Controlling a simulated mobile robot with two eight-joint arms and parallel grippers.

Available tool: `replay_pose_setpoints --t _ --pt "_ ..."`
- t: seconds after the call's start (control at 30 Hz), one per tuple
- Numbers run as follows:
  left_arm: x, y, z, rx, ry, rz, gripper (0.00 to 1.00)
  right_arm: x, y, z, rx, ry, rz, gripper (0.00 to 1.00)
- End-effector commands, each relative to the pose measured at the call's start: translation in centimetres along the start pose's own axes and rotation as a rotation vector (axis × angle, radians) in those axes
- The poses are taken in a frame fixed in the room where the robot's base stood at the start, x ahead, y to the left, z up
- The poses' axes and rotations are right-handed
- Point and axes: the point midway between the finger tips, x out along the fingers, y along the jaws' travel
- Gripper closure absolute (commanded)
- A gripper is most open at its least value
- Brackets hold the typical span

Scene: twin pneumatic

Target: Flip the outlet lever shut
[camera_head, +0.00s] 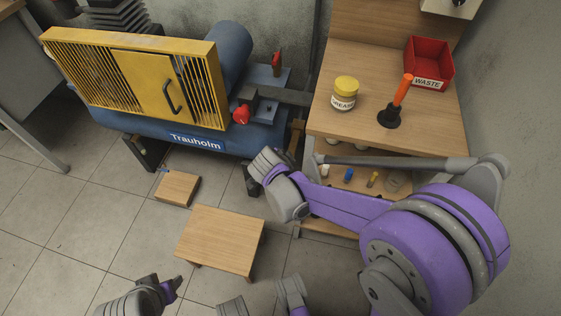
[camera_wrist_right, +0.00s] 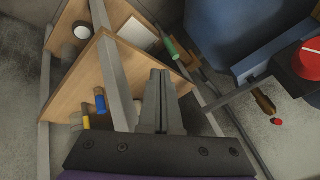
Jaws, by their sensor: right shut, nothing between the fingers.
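The blue compressor (camera_head: 200,142), marked Trauholm, stands at the back left with a yellow grille cover. At its right end are an upright red lever (camera_head: 276,62) and a red knob-like handle (camera_head: 241,115); I cannot tell which is the outlet lever. A red round part on a dark body (camera_wrist_right: 312,60) shows at the right edge of the right wrist view. My right gripper (camera_head: 262,160) is below and right of the red knob, apart from it. Its fingers (camera_wrist_right: 160,75) are shut and empty. My left gripper (camera_head: 165,287) is low at the bottom left; its jaw state is unclear.
A wooden bench (camera_head: 380,62) at right holds a grease jar (camera_head: 345,93), an orange-handled tool (camera_head: 402,90) and a red waste bin (camera_head: 430,68). Its lower shelf holds small items. A wooden stool (camera_head: 220,236) and a small wooden block (camera_head: 178,188) stand on the tiled floor.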

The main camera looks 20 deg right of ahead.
Motion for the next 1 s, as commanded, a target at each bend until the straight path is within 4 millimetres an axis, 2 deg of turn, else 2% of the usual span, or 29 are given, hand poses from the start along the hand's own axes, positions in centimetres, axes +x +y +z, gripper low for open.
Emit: replay_pose_setpoints --t 0.1,0.47,0.57,1.0 --pt "0.6 0.0 0.1 0.0 -0.002 0.0 0.5 1.0 -0.1 0.5 0.033 0.009 -0.002 1.0" --pt "0.5 0.0 0.1 0.0 -0.002 0.0 0.5 1.0 -0.2 0.4 0.04 0.01 -0.003 1.0" --pt "0.8 0.0 0.2 0.0 -0.003 0.0 0.5 1.6 -0.1 0.4 0.04 0.01 -0.003 1.0" --pt "3.5 0.0 0.9 0.0 -0.011 0.0 0.5 9.0 -0.1 0.4 0.042 0.011 -0.001 1.0"
